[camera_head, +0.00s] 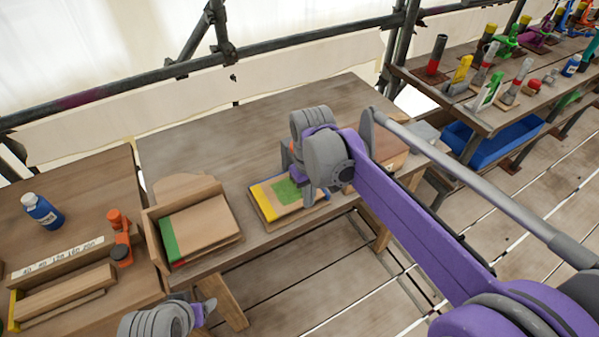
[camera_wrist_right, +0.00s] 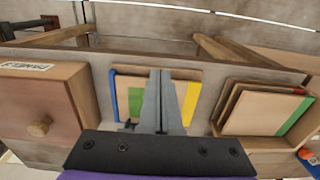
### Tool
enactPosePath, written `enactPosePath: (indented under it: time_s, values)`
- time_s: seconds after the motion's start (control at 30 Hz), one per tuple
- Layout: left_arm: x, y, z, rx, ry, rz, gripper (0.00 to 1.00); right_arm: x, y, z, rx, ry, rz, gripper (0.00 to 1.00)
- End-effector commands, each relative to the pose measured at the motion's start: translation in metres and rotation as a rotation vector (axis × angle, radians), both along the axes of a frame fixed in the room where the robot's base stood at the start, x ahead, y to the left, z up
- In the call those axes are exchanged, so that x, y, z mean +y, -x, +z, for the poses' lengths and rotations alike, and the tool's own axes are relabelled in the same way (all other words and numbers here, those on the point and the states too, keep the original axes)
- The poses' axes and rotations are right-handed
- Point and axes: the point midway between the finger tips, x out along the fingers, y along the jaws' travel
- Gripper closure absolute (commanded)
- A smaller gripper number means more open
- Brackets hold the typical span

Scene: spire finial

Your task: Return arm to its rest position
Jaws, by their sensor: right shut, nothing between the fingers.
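My right gripper (camera_head: 309,193) hangs over the middle of the wooden bench, at the end of my bent purple arm. In the right wrist view its two grey fingers (camera_wrist_right: 161,78) are together with nothing between them. Behind the fingers lies a flat wooden panel with yellow and green patches (camera_head: 265,200) in a shallow tray with a blue edge; it also shows in the wrist view (camera_wrist_right: 136,98). The fingers hide part of it. I cannot tell how far above it they are.
A wooden rack of panels with a green edge (camera_head: 205,222) stands left of the gripper. A labelled drawer box (camera_wrist_right: 35,105) stands on the other side. A blue bottle (camera_head: 41,210) and an orange tool (camera_head: 120,238) are on the left table. Several tools stand on the far right bench.

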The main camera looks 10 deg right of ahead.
Motion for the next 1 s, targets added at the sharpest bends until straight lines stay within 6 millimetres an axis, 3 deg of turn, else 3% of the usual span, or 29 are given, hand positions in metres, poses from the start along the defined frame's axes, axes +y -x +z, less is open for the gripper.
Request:
enactPosePath:
  time_s: [0.23,0.37,0.57,0.8,1.0]
  values:
    - [0.0,0.0,0.0,0.0,0.0,0.0,0.34,-0.001,0.001,0.001,-0.003,0.0,-0.003,1.0]
    - [0.0,-0.001,0.003,-0.002,0.0,0.0,0.34,-0.01,0.016,0.006,-0.038,-0.007,-0.03,1.0]
    - [0.0,-0.003,0.014,-0.006,0.0,0.0,0.34,-0.039,0.073,0.011,-0.173,-0.031,-0.133,1.0]
    - [0.0,-0.007,0.025,-0.012,0.0,0.0,0.34,-0.067,0.144,-0.01,-0.35,-0.061,-0.263,1.0]
    - [0.0,-0.008,0.031,-0.016,0.0,0.0,0.34,-0.077,0.177,-0.03,-0.442,-0.078,-0.328,1.0]
